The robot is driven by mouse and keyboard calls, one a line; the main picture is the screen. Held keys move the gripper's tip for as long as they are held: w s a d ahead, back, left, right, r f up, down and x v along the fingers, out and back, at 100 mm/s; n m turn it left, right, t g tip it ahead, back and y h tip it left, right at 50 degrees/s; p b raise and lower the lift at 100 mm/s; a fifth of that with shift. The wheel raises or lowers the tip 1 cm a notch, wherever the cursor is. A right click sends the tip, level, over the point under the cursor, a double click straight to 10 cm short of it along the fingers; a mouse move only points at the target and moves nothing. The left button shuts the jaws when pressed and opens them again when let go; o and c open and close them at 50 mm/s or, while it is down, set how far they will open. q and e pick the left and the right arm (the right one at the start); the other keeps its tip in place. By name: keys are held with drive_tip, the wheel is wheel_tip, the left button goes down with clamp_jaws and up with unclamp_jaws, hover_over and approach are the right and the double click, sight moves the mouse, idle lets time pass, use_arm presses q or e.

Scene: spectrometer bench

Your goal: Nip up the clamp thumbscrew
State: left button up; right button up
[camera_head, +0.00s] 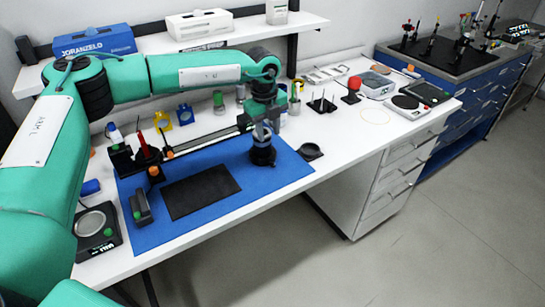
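My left gripper (262,130) points down at the right end of a dark rail (208,141) on the blue mat (293,165). Just below it, a black round-based mount (262,154) stands upright on the mat. The gripper is at the mount's top; I cannot tell whether they touch. The fingers are small and dark, so their opening is unclear. I cannot make out the clamp thumbscrew; it may be hidden by the gripper. My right gripper is not in view.
Along the rail's left end stand a red-topped post (147,145) and small black holders. A black pad (201,191) lies on the mat. A black dish (310,151) sits right of the mount. Yellow and blue mounts stand behind the rail.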

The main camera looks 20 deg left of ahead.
sight(272, 162)
use_arm(q)
drive_tip(key=f, duration=0.3)
drive_tip(key=f+p, duration=0.1)
drive_tip(key=f, duration=0.3)
drive_tip(key=f+p, duration=0.1)
drive_tip(key=f, duration=0.2)
drive_tip(key=shift+w+d+f, duration=0.35)
drive_tip(key=shift+w+f, duration=0.05)
drive_tip(key=shift+f, duration=0.45)
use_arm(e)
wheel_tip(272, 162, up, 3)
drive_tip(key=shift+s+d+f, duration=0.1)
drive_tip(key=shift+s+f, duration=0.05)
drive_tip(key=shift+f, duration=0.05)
use_arm(q)
drive_tip(key=shift+c, duration=0.3)
clamp_jaws()
